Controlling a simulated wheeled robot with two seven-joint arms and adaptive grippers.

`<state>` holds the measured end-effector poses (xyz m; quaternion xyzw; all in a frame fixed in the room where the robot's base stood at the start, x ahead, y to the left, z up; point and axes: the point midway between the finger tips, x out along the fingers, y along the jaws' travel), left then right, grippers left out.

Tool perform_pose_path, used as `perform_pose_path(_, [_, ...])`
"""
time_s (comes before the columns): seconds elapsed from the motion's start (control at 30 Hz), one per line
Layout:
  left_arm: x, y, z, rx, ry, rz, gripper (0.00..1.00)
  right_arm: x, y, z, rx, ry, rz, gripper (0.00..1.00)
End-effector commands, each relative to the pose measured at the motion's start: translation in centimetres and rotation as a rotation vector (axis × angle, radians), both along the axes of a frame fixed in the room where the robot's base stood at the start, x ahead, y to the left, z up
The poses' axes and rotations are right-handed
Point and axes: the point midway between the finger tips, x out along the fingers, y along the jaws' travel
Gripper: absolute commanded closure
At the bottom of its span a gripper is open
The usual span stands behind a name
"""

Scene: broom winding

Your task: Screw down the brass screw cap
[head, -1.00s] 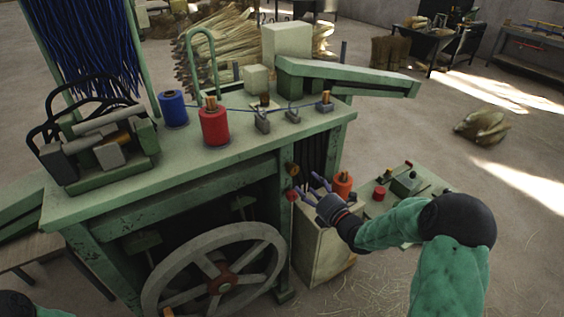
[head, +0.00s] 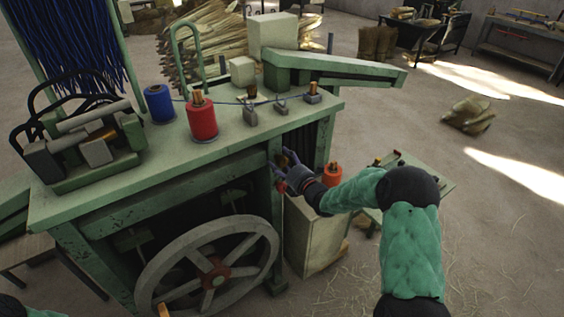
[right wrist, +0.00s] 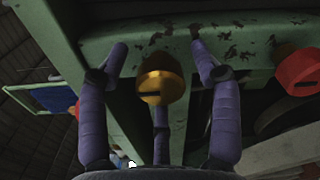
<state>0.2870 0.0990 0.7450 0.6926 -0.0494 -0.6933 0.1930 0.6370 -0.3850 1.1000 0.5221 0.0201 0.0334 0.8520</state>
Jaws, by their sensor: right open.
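The brass screw cap (right wrist: 161,87) shows in the right wrist view as a round gold cap with a dark slot, on the chipped green frame of the bench. My right gripper (right wrist: 160,62) is open, with its purple fingers on either side of the cap and a third finger below it. I cannot tell whether any finger touches it. In the head view my right gripper (head: 288,165) is at the bench's front right leg, and its fingers mostly hide the cap. My left gripper is not in view; only a bit of my left arm shows at the lower left corner.
A red knob (right wrist: 298,69) sits beside the cap on the frame. The green bench (head: 240,135) carries red (head: 202,120) and blue (head: 159,103) spools. A large spoked wheel (head: 212,268) stands below. A pale box (head: 315,235) with an orange spool (head: 333,175) is close under my right arm.

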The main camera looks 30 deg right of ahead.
Motion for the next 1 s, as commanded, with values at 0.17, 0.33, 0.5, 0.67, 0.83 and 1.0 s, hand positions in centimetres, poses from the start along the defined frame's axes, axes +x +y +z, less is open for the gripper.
perform_pose_path(0.17, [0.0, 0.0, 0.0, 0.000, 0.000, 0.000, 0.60, 0.0, 0.0, 0.0, 0.000, 0.000, 0.000, 0.61])
perform_pose_path(0.33, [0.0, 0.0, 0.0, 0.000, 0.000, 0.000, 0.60, 0.0, 0.0, 0.0, 0.000, 0.001, 0.000, 0.93])
perform_pose_path(0.5, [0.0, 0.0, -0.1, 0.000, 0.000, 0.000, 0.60, 0.0, 0.0, -0.1, 0.006, 0.001, 0.000, 0.93])
perform_pose_path(0.67, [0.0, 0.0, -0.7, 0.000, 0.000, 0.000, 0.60, 0.0, 0.0, -0.2, 0.042, 0.003, 0.000, 0.93])
perform_pose_path(0.83, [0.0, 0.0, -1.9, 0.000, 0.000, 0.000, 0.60, -0.1, -0.1, -0.3, 0.131, 0.010, -0.001, 0.93])
perform_pose_path(1.0, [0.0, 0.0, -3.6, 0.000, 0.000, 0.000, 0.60, -0.1, 0.0, -0.4, 0.268, 0.021, -0.001, 0.93])
